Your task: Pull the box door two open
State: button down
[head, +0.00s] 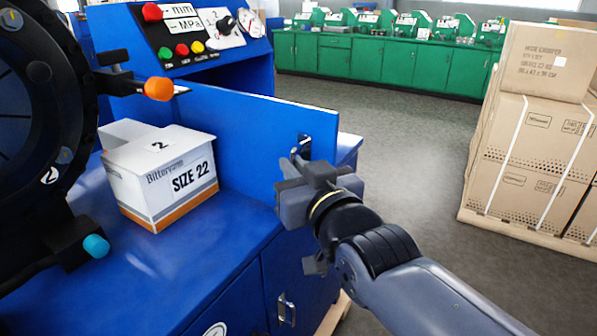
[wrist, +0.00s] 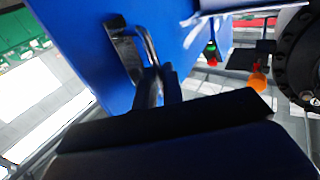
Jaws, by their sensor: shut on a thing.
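A blue door-like panel (head: 245,125) stands upright on the blue machine, behind the white carton. It has a metal handle (head: 303,144) near its right end. My gripper (head: 301,162) is at this handle. In the wrist view the panel (wrist: 85,45) fills the upper middle, and the dark fingers (wrist: 158,84) are shut on the looped metal handle (wrist: 148,45). My gripper hides part of the handle in the head view. I cannot read a number on this panel.
A white carton marked 2 and SIZE 22 (head: 160,175) stands on the blue top. A lower blue door with a handle (head: 286,308) is in front. Stacked brown cartons (head: 530,130) stand at right. Grey floor (head: 420,150) is free between them and the machine.

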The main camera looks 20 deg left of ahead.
jog(key=shift+s+a+r, duration=0.15)
dwell(0.3)
jog(key=c, duration=2)
grip_release()
jog(key=shift+o, duration=0.8)
jog(key=shift+a, duration=0.25)
jog(key=o, duration=0.3)
jog(key=shift+d, duration=0.1)
jog(key=shift+f, duration=0.2)
jog(key=p+v, duration=0.1)
jog(key=v, duration=0.9)
jog(key=shift+s+d, duration=0.2)
jog(key=shift+d, duration=0.1)
jog(key=shift+w+a, duration=0.1)
